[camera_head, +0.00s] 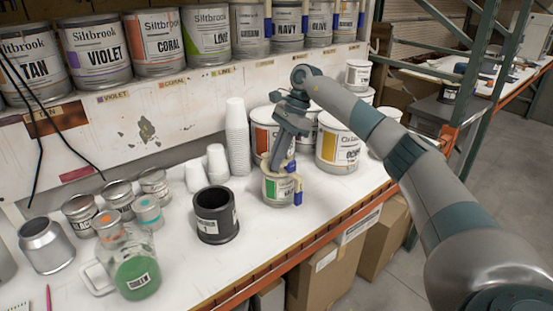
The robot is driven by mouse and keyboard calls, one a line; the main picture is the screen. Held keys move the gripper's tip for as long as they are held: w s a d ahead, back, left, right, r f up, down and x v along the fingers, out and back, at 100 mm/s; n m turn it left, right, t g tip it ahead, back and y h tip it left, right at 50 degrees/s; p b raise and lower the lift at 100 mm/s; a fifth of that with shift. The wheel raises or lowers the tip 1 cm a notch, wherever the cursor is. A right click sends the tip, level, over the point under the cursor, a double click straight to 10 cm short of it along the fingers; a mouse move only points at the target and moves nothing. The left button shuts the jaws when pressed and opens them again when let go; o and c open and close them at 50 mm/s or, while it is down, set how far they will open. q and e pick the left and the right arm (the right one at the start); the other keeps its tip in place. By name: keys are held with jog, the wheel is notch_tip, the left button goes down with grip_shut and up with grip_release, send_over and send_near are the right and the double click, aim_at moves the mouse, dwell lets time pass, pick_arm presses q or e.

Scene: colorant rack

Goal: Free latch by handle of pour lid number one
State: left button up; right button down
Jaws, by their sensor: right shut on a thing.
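A small can (277,190) with a green and white label stands upright on the white bench. A pale tan piece with blue parts, which looks like the pour lid's handle (292,168), is at its top right side. My right gripper (279,162) comes down from above onto the top of this can. It is shut on what appears to be the lid's handle. The gripper hides most of the lid, and the latch cannot be made out. My left gripper is not in view.
A dark open cup (216,214) stands left of the can. White paper cups (238,140) and larger paint cans (338,145) stand behind. Small tins (82,215) and a jar of green liquid (134,270) are at left. The bench's orange front edge (330,235) is close.

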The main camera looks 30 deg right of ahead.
dwell(0.3)
jog(key=c, duration=2.2)
grip_release()
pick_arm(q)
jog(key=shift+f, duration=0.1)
pick_arm(e)
jog(key=shift+r, duration=0.15)
